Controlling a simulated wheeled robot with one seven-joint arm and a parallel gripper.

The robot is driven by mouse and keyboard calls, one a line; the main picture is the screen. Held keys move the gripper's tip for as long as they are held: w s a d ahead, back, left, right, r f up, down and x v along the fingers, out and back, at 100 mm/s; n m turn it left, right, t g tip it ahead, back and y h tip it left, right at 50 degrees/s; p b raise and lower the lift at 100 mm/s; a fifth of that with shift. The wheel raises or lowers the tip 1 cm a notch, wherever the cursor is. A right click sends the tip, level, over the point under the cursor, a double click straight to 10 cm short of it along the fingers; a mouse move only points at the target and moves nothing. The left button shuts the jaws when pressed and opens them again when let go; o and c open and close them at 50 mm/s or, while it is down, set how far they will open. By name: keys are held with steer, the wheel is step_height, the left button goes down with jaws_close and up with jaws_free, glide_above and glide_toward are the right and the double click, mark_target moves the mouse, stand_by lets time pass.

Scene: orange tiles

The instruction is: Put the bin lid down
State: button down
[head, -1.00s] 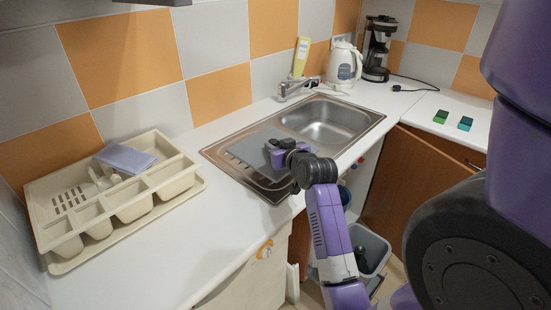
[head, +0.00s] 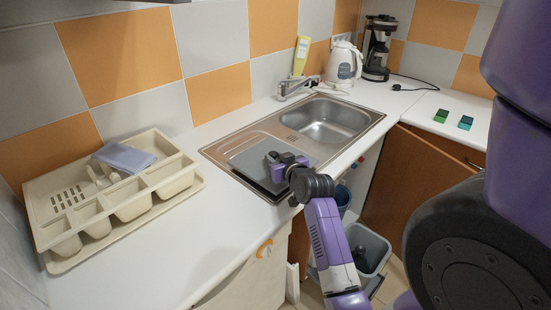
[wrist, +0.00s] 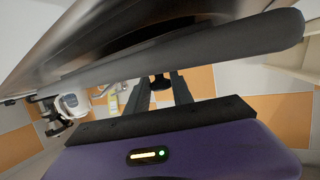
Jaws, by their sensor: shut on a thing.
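The bin lid (head: 250,165) is a flat dark grey panel over the drainboard side of the steel sink (head: 283,120). It looks level and very low, but I cannot tell whether it fully touches the metal. My gripper (head: 277,163) is shut on the lid at its right side, and the arm reaches up from the front. In the wrist view, the lid's dark rim (wrist: 200,55) crosses close in front of my gripper (wrist: 162,88), hiding much of the contact. The open grey bin (head: 375,250) stands on the floor below the counter.
A cream cutlery tray (head: 110,240) with a lilac cloth (head: 124,157) stands on the left counter. A kettle (head: 344,65), coffee maker (head: 378,48) and yellow bottle (head: 301,55) are at the back. An open brown cabinet door (head: 415,190) is at right.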

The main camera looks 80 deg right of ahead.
steer(key=shift+f, duration=0.25)
steer(key=c, duration=1.1)
jaws_free()
steer(key=shift+f, duration=0.1)
